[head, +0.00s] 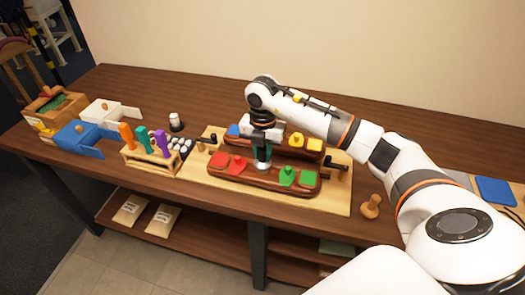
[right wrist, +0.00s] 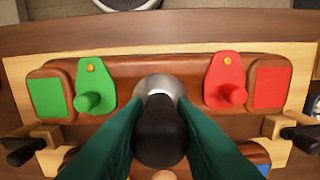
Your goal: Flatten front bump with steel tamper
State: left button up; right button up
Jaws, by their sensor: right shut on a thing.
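My right gripper (head: 262,152) hangs over the middle of the front brown saddle piece (head: 240,178). In the right wrist view its green fingers (right wrist: 160,140) are shut on the tamper, seen from above with its black handle (right wrist: 160,133) and round steel head (right wrist: 157,86). The steel head is at the middle of the front piece (right wrist: 190,68), between the green and red pads. I cannot tell whether it touches the surface. The front bump is not visible; the tamper and gripper cover that area. My left gripper is not in view.
A rear brown piece (head: 313,143) with blue and yellow pads lies behind. Dark-handled clamps (head: 338,172) flank the pieces on the pale board (head: 215,180). A wooden rack (head: 150,162) with coloured handles stands left. A wooden knob-like tool (head: 371,207) stands right.

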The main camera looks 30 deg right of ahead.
jog(key=shift+f+b, duration=0.65)
jog(key=shift+f, duration=0.4)
dwell(1.6)
jog(key=shift+r+p, duration=1.8)
jog(key=shift+r, duration=0.75)
